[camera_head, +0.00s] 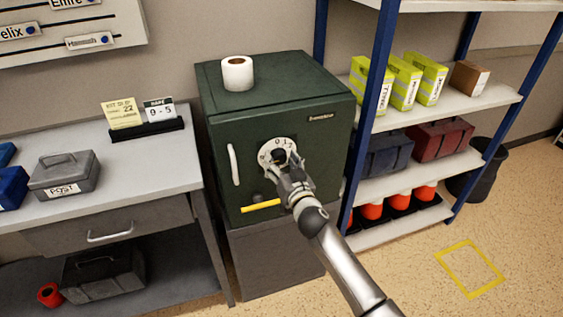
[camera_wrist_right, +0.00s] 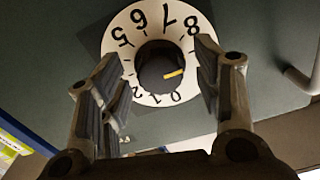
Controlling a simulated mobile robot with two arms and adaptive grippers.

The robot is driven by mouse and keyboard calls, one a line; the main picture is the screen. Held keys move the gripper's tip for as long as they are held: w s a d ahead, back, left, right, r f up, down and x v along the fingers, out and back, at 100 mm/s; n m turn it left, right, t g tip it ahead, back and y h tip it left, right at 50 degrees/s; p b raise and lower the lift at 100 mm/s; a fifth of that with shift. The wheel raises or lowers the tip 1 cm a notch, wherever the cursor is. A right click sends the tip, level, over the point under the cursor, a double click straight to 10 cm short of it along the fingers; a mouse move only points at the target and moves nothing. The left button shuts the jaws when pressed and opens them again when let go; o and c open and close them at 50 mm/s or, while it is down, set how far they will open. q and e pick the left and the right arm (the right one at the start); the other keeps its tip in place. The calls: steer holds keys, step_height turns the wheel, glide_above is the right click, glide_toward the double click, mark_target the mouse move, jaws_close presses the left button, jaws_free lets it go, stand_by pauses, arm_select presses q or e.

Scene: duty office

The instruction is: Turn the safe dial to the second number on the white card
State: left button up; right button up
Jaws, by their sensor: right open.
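The dark green safe (camera_head: 230,130) stands in the middle of the head view. Its round white dial (camera_head: 264,152) is partly hidden by my right gripper (camera_head: 286,172). In the right wrist view the dial (camera_wrist_right: 112,50) shows upside-down numbers around a black knob (camera_wrist_right: 155,62). The knob's yellow pointer (camera_wrist_right: 174,74) points right, towards the stretch between 8 and 0 partly behind a finger. My right gripper (camera_wrist_right: 157,85) is open, its fingers left and right of the knob, with gaps visible. The white card (camera_head: 160,111) reads "9 - 5". My left gripper is not in view.
A yellow card (camera_head: 123,114) stands beside the white one on the desk (camera_head: 120,175). The safe has a pale handle (camera_head: 234,164) and a yellow bar (camera_head: 260,206). A paper roll (camera_head: 238,74) is on top. A shelf unit (camera_head: 378,100) stands close at the right.

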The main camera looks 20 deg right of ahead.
steer(key=c, duration=1)
steer(key=shift+n, duration=0.4)
steer(key=n, duration=0.3)
steer(key=shift+n, duration=0.4)
steer(key=n, duration=1.2)
steer(key=shift+n, duration=0.3)
steer(key=n, duration=0.6)
steer(key=shift+p, duration=0.4)
steer(key=shift+n, duration=0.4)
